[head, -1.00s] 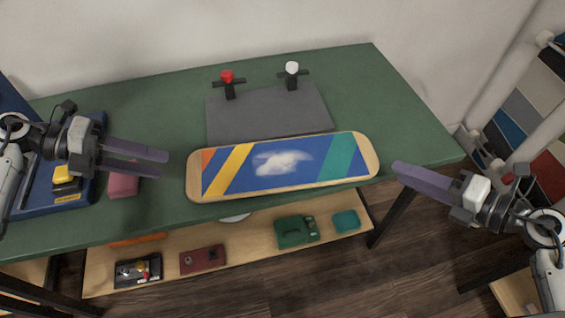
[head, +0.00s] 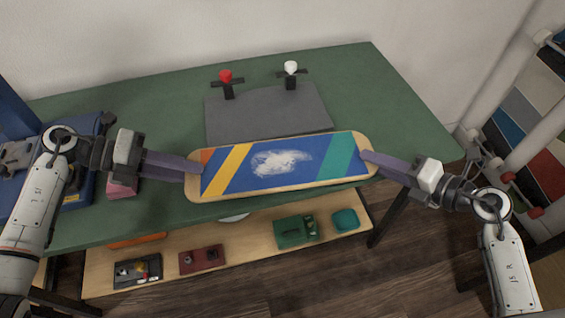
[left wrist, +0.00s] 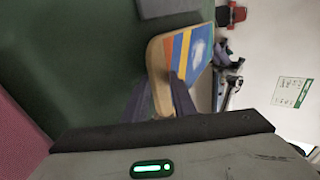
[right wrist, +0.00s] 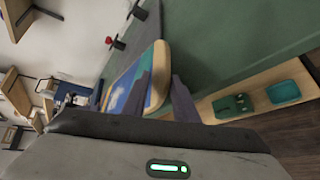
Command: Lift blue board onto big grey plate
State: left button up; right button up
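The blue board (head: 290,163), with yellow, orange and teal stripes and a white smudge, lies across the front of the green table. The big grey plate (head: 265,115) lies flat behind it. My left gripper (head: 200,166) is at the board's left end, one finger over its top. In the left wrist view the board's end (left wrist: 160,62) shows between the parted fingers. My right gripper (head: 364,156) is at the right end, one finger over its top. In the right wrist view that end (right wrist: 158,72) shows between parted fingers. The lower fingers are hidden in the head view.
Red-topped (head: 227,83) and white-topped (head: 291,74) clamps stand at the plate's back edge. A pink block (head: 122,188) and a blue case (head: 80,190) are at the left. A wooden shelf (head: 220,268) with several small items sits below. The table's right side is clear.

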pick_arm(q)
jog(key=shift+d+r, duration=0.1)
jog(key=shift+r, duration=0.05)
grip_shut()
pick_arm(e)
grip_shut()
pick_arm(q)
jog(key=shift+w+r, duration=0.1)
jog(key=shift+r, duration=0.1)
pick_arm(e)
jog(key=shift+r, duration=0.2)
